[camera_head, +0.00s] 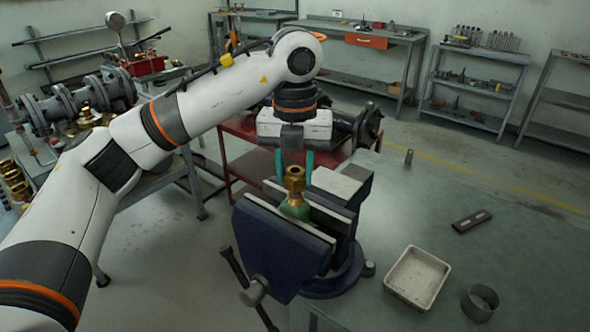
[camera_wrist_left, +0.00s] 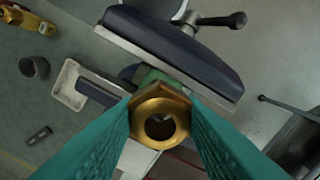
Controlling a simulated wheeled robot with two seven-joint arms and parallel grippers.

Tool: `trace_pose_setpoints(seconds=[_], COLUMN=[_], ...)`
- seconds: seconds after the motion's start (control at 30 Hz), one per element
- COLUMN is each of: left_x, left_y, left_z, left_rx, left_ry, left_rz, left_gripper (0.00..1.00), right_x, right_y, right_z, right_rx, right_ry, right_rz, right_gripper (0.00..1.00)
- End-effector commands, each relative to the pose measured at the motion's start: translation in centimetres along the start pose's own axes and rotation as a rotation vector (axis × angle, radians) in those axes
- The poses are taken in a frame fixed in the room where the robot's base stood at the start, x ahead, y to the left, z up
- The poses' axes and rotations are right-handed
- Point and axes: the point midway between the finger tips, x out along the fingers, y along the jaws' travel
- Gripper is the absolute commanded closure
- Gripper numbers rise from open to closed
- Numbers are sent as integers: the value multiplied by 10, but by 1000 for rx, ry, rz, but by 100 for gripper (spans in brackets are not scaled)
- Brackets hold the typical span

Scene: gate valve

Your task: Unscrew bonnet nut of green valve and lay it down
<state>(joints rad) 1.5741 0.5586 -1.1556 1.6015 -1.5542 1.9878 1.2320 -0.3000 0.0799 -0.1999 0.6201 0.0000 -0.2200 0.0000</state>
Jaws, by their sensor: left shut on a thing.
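The green valve (camera_head: 296,209) is clamped upright between the jaws of the blue vise (camera_head: 285,246). The brass bonnet nut (camera_head: 294,180) is at the top of the valve. My left gripper (camera_head: 295,172) comes down from above with its teal fingers on both sides of the nut. In the left wrist view the fingers close on the brass nut (camera_wrist_left: 160,122), whose round opening faces the camera. Part of the green valve body (camera_wrist_left: 153,77) shows behind it. I cannot tell whether the nut is still seated on the valve. My right gripper is not in view.
A white tray (camera_head: 441,267) and a dark round cup (camera_head: 480,301) stand on the green table right of the vise. A dark flat block (camera_head: 471,221) lies farther back. Free table surface lies between them. The vise handle (camera_head: 236,273) sticks out at the front left.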

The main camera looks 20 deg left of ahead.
Motion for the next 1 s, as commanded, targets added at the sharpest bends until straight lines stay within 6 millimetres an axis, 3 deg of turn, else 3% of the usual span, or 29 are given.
trace_pose_setpoints(seconds=[1.0], left_x=[-31], left_y=[0], left_z=[0], left_rx=[0], left_ry=[0], left_rz=[1], left_gripper=[90], right_x=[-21], right_y=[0], right_z=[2], right_rx=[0], right_ry=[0], right_rz=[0], right_gripper=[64])
